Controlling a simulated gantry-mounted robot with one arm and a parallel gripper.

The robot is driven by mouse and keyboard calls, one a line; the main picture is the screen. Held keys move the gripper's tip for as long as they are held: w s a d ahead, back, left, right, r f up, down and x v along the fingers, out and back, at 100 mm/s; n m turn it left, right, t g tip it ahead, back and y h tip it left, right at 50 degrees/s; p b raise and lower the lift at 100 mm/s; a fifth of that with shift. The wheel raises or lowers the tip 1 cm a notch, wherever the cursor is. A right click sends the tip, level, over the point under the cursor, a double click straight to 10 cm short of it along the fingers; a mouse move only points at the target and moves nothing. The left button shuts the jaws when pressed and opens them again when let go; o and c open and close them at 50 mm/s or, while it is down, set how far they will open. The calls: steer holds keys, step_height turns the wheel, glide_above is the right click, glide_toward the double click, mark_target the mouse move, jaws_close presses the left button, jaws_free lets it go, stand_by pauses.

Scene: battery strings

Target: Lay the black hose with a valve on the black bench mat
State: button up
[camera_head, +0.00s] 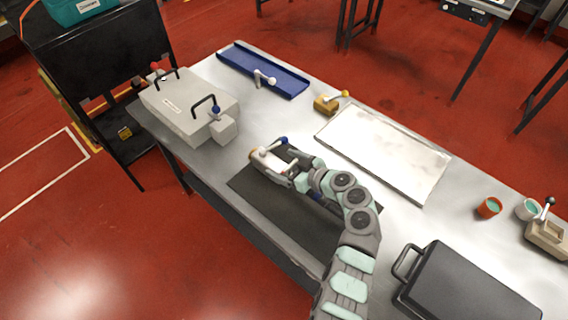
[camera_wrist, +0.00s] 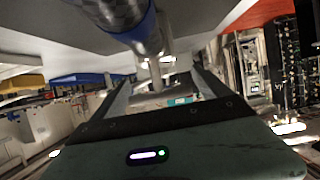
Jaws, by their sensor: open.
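The black bench mat (camera_head: 258,197) lies flat along the near edge of the steel bench, partly covered by my arm. My gripper (camera_head: 264,160) is over the mat's far-left end. Its jaws (camera_wrist: 160,88) are open in the wrist view. A blue-tipped lever (camera_head: 283,140) shows right beside my gripper. A dark tube with a blue band (camera_wrist: 125,18) and a metal stem shows just beyond the jaws in the wrist view; it looks like the black hose with its valve. Whether it touches the mat or a finger I cannot tell. My arm hides most of it in the head view.
A grey box (camera_head: 178,108) with handles stands left, and a blue tray (camera_head: 240,60) lies behind. A brass block (camera_head: 326,105) and a pale tray (camera_head: 385,150) lie at the back. A black case (camera_head: 465,290) and an orange cup (camera_head: 489,207) are at right.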

steer(key=shift+r, duration=0.15)
steer(key=v, duration=1.2)
steer(key=shift+c, duration=0.4)
stand_by(0.6)
